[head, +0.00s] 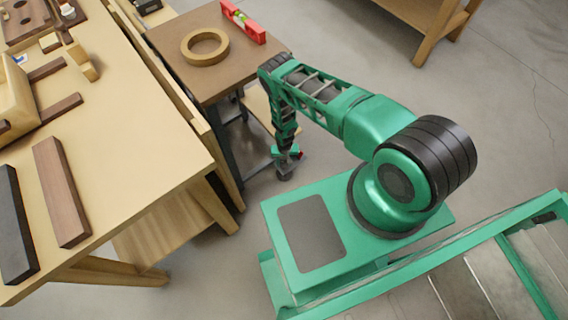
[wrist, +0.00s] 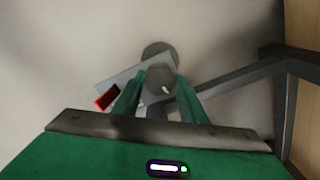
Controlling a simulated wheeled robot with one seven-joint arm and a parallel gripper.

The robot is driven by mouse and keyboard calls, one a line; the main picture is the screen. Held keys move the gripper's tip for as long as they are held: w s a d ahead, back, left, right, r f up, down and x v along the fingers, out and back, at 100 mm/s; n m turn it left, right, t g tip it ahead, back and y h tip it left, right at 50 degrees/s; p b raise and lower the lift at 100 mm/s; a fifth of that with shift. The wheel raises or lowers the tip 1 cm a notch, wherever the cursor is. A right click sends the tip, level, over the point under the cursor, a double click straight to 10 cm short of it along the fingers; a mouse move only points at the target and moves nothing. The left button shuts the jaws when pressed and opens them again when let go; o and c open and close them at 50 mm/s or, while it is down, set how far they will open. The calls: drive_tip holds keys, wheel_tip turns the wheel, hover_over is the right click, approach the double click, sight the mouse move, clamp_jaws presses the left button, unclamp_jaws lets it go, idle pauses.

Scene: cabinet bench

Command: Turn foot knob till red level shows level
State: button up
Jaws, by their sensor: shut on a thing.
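The red level (head: 243,22) lies on the brown top of the small table (head: 222,78), near its back right edge. Its vial shows as a pale green spot, but the bubble is too small to read. My gripper (head: 284,163) reaches down beside the small table's near right leg, close to the floor. In the wrist view my gripper's two green fingers (wrist: 160,88) are shut on the round grey foot knob (wrist: 158,80). A grey disc-shaped foot (wrist: 160,53) shows just beyond the knob. A small red piece (wrist: 107,98) shows left of the fingers.
A tan ring (head: 205,46) lies on the small table. The large workbench (head: 130,150) with wooden blocks stands close on the left. Dark metal leg bars (wrist: 250,72) run right of the fingers in the wrist view. Open floor (head: 360,60) lies behind my arm.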

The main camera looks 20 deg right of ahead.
sight(284, 163)
drive_tip(key=n, duration=0.6)
drive_tip(key=shift+n, duration=0.4)
drive_tip(key=n, duration=0.5)
drive_tip(key=shift+n, duration=0.3)
drive_tip(key=o, duration=1.1)
drive_tip(key=shift+c, duration=0.2)
drive_tip(key=shift+r, duration=0.1)
wheel_tip(284, 163, up, 10)
drive_tip(key=shift+r, duration=0.25)
drive_tip(key=shift+r, duration=0.1)
